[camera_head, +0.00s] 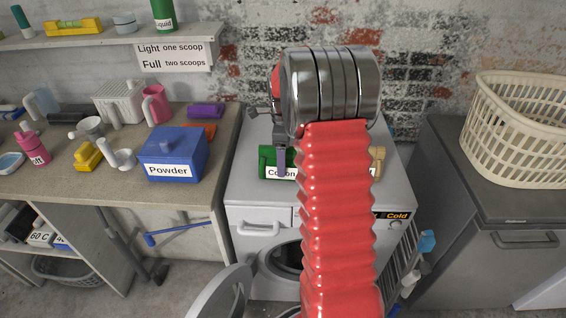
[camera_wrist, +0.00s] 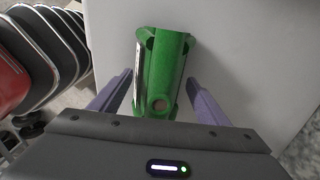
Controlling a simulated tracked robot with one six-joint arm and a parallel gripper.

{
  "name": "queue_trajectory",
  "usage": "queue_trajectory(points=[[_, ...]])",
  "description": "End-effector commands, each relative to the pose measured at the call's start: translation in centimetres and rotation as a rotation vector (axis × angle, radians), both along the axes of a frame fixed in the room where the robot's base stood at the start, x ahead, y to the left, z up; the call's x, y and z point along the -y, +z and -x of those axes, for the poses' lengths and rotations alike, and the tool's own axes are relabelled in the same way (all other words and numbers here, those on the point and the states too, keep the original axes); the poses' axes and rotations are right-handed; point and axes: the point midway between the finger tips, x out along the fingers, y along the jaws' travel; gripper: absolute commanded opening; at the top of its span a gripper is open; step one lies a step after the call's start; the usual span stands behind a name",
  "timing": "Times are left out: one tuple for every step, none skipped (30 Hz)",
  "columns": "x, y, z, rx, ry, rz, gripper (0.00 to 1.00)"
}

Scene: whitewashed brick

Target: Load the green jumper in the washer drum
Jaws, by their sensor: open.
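A green labelled object (camera_head: 267,157) lies on top of the white washer (camera_head: 256,195); its label starts "Co", and my arm hides part of it. It looks like a stiff, hollow piece, and I cannot make out a jumper. In the wrist view the green object (camera_wrist: 160,75) lies between the two purple-grey fingers of my gripper (camera_wrist: 157,95). The fingers are open, with a gap on each side of it. In the head view my gripper (camera_head: 281,162) is partly hidden by my arm. The washer's round door (camera_head: 222,294) stands open at the front, and the drum opening (camera_head: 288,256) is partly hidden.
A blue Powder box (camera_head: 173,153), a pink mug (camera_head: 155,104) and other items stand on the left counter (camera_head: 205,190). A cream basket (camera_head: 515,130) stands on the grey cabinet at right. A tan piece (camera_head: 378,160) is on the washer top. A "Cold" label (camera_head: 397,216) marks its front.

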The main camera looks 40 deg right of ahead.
Motion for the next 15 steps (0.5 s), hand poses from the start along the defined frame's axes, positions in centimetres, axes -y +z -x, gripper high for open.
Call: queue_trajectory(points=[[-0.01, -0.45, 0.02, 0.0, 0.0, 0.0, 0.69], [-0.01, -0.63, 0.0, 0.001, 0.0, 0.001, 0.69], [-0.01, -0.78, -0.01, 0.001, 0.0, 0.001, 0.69], [-0.02, -0.84, -0.01, 0.001, 0.0, 0.001, 0.69], [-0.02, -0.87, -0.01, 0.001, 0.0, 0.001, 0.69], [-0.01, -0.87, -0.02, 0.001, 0.0, 0.001, 0.69], [-0.01, -0.86, -0.02, 0.002, 0.0, 0.001, 0.69], [-0.02, -0.86, -0.03, 0.001, 0.001, 0.001, 0.69], [-0.02, -0.85, -0.03, 0.001, 0.001, 0.001, 0.69], [-0.02, -0.85, -0.03, 0.001, 0.001, 0.001, 0.69], [-0.02, -0.85, -0.03, 0.001, 0.001, 0.001, 0.69], [-0.02, -0.84, -0.03, 0.002, 0.001, 0.001, 0.69], [-0.02, -0.84, -0.03, 0.002, 0.001, 0.001, 0.69], [-0.02, -0.84, -0.03, 0.001, 0.001, 0.001, 0.69], [-0.02, -0.84, -0.03, 0.002, 0.001, 0.001, 0.69]])
